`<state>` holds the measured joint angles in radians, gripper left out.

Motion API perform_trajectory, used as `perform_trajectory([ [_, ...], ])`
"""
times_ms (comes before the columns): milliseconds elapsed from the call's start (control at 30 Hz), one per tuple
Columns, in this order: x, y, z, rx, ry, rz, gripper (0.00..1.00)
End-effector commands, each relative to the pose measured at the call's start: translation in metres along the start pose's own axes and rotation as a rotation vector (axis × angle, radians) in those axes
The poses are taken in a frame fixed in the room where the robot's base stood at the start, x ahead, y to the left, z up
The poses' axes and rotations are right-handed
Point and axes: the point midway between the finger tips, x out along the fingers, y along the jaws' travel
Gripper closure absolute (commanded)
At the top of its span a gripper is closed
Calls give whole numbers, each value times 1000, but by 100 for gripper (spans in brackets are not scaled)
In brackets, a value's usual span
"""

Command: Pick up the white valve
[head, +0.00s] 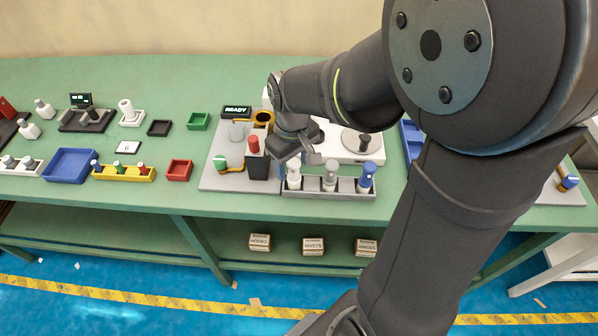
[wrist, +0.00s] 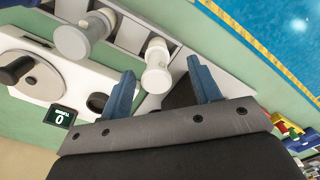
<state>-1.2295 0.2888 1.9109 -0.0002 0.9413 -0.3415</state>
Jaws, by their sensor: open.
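The white valve (head: 294,176) stands upright in the left slot of a grey rack (head: 330,194) at the front of the bench. It also shows in the wrist view (wrist: 157,66), between my two blue fingertips in the picture. My gripper (wrist: 161,68) is open, with a finger to each side of the valve; I cannot tell how deep the fingers reach. In the head view my gripper (head: 297,163) is over the rack's left end and partly hides the valve's surroundings. A grey valve (head: 329,175) and a blue-topped valve (head: 366,178) stand to its right.
A dark block with a red-topped part (head: 254,146) stands close left of my gripper. A white machine with a round plate (head: 357,140) is behind the rack. A red tray (head: 179,170) and yellow rack (head: 124,173) lie further left.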

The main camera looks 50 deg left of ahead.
Motion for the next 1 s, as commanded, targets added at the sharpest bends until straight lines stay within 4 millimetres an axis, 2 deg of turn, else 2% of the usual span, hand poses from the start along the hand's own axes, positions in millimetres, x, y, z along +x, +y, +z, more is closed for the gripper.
perform_trajectory([
  [300,42,6,-3,0,-3,-1,43],
  [600,47,6,-3,0,0,0,43],
  [633,47,6,-3,0,0,0,45],
  [800,47,6,-3,0,0,0,78],
  [900,47,6,-3,0,0,0,94],
  [1000,47,6,-4,0,0,0,95],
])
